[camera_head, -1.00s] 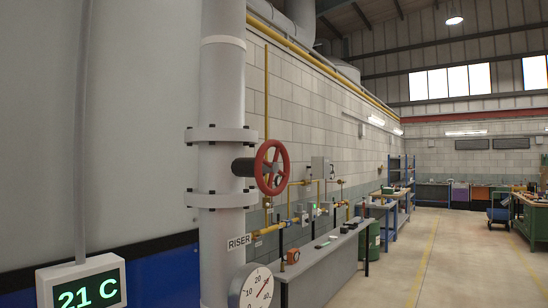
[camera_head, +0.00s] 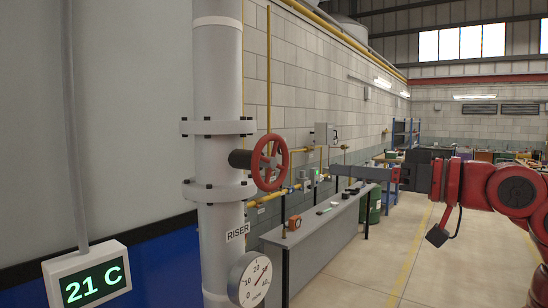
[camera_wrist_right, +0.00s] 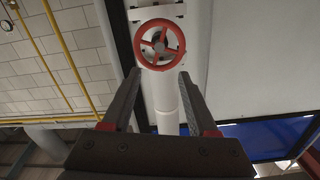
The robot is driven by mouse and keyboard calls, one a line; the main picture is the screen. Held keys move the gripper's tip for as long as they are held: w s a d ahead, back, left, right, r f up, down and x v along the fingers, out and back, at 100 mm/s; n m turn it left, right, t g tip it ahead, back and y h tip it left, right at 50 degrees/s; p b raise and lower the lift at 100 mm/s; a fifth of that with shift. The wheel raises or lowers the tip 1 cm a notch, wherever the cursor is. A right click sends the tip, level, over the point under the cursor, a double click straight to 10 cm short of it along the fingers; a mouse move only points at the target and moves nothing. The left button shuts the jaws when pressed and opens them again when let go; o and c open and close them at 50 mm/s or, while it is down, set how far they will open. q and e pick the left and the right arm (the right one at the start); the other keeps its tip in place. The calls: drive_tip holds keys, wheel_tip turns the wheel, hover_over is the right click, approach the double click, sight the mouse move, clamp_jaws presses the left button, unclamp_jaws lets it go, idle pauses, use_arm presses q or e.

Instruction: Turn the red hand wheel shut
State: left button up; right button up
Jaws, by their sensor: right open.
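The red hand wheel (camera_head: 270,162) is a spoked ring on a dark stem, mounted on the right side of a thick grey riser pipe (camera_head: 218,90) between two bolted flanges. In the right wrist view the wheel (camera_wrist_right: 159,26) faces the camera, beyond the fingertips. My right gripper (camera_head: 335,171) comes in from the right in the head view, pointing left at the wheel with a gap between them. In the wrist view its two fingers (camera_wrist_right: 160,75) are spread and empty. The wheel is not touched. My left gripper is not in view.
A dial gauge (camera_head: 250,280) sticks out low on the pipe, and a 21 C display (camera_head: 87,283) stands at lower left. A grey bench (camera_head: 310,240) runs along the block wall below yellow pipes. The floor (camera_head: 385,270) to the right is clear.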

sight(274, 163)
drive_tip(key=p+x, duration=0.6)
drive_tip(key=x, duration=0.9)
drive_tip(key=shift+w+a, duration=0.5)
drive_tip(key=shift+a, duration=0.05)
clamp_jaws()
